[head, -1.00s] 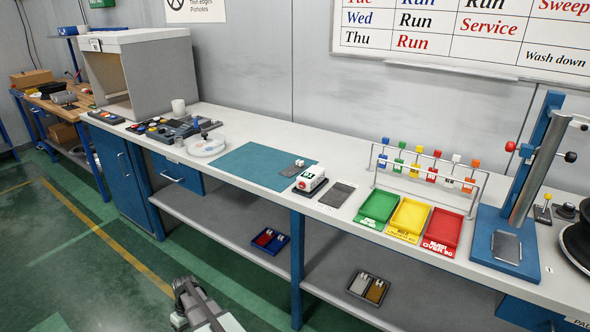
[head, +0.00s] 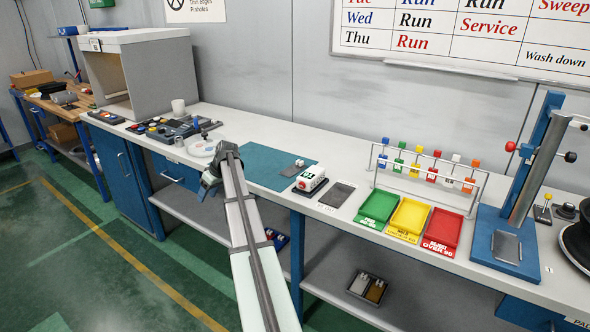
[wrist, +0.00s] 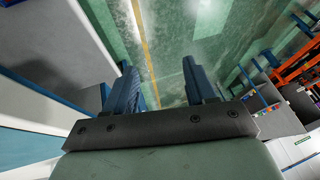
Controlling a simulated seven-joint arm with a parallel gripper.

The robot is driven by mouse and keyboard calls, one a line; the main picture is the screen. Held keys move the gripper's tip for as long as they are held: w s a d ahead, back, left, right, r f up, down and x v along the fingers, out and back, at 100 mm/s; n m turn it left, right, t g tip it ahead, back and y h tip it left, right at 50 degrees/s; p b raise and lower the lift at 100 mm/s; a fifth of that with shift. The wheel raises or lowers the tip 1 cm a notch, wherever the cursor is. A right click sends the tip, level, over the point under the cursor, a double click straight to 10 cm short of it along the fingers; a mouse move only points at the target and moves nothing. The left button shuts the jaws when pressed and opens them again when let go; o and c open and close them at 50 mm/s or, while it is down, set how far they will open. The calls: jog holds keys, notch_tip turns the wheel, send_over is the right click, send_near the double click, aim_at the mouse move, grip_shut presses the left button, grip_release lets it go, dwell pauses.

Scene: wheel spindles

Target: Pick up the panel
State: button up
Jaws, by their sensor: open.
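A small grey flat piece with a light block on it (head: 291,169) lies on the blue mat (head: 262,160) on the bench. A dark grey flat plate (head: 337,195) lies farther right, beside a white instrument (head: 310,180). I cannot tell which of these is the panel. My gripper (head: 208,186) is at the bench's front edge, left of the mat and in front of the round white dish (head: 203,148), which it partly hides. In the wrist view my gripper (wrist: 158,72) shows two blue fingers apart, with nothing between them but green floor behind.
Green, yellow and red trays (head: 409,215) stand right of the plate, with a rack of coloured spindles (head: 428,170) behind. A tall blue press stand (head: 525,190) is at far right. A grey booth (head: 140,70) stands at the back left. The lower shelf holds small trays (head: 367,287).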

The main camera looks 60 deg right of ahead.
jog(key=s+d+r, duration=0.2)
jog(key=d+r, duration=0.7)
notch_tip(320, 180, up, 8)
jog(key=f+m+h, duration=0.1)
jog(key=h, duration=0.2)
send_over(300, 161)
jog(key=s, duration=0.6)
jog(key=x, duration=1.2)
jog(key=shift+w+a+f, duration=0.1)
jog(key=shift+w+f, duration=0.15)
jog(key=shift+w, duration=0.15)
jog(key=shift+c, duration=0.4)
grip_shut()
